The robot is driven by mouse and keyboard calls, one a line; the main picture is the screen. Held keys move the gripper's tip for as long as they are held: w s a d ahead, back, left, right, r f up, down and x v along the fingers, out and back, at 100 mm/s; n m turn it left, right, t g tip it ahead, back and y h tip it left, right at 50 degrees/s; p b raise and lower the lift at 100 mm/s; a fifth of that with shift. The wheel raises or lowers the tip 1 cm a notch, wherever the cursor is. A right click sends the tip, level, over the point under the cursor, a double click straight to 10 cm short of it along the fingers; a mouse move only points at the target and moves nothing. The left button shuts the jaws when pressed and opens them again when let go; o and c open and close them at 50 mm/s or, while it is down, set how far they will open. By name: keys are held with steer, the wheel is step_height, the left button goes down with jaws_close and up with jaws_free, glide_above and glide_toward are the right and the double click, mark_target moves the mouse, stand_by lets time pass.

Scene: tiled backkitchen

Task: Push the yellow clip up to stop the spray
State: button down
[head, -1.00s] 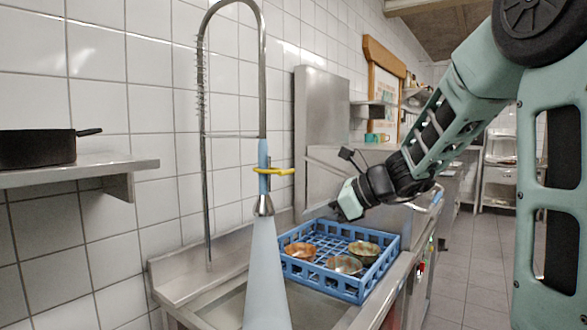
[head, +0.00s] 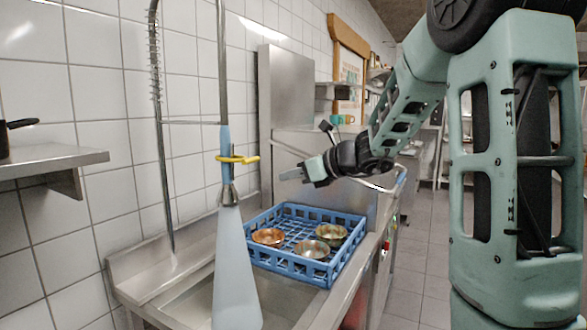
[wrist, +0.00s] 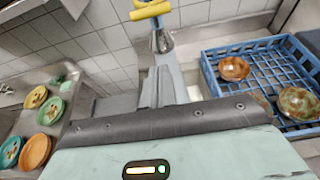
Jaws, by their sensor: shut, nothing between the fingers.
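The yellow clip (head: 238,159) sits across the blue handle (head: 226,140) of the hanging spray tap, just above the metal spray head (head: 228,194). A pale blue cone of spray (head: 236,265) comes down from the head. In the wrist view the clip (wrist: 150,10) is at the top edge, with the spray head (wrist: 162,40) below it. My gripper (head: 282,175) is shut and empty, to the right of the clip and slightly lower in the head picture, apart from it.
A blue crate (head: 335,278) with several bowls (head: 313,249) stands on the sink counter below my gripper. A spring hose (head: 157,100) rises at left. A shelf (head: 60,156) with a black pan (head: 8,138) is further left.

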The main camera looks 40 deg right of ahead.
mark_target(248, 160)
steer(key=w+a+r+p, duration=0.1)
steer(key=w+a+p, duration=0.1)
steer(key=w+p, duration=0.2)
steer(key=shift+w+a, duration=0.4)
steer(key=shift+w, duration=1.4)
steer(key=shift+r, duration=0.1)
steer(key=shift+r, duration=0.1)
step_height(248, 160, up, 4)
steer(key=p, duration=0.2)
steer(key=shift+r+p, duration=0.25)
steer(key=shift+p, duration=0.1)
steer(key=shift+f, duration=0.1)
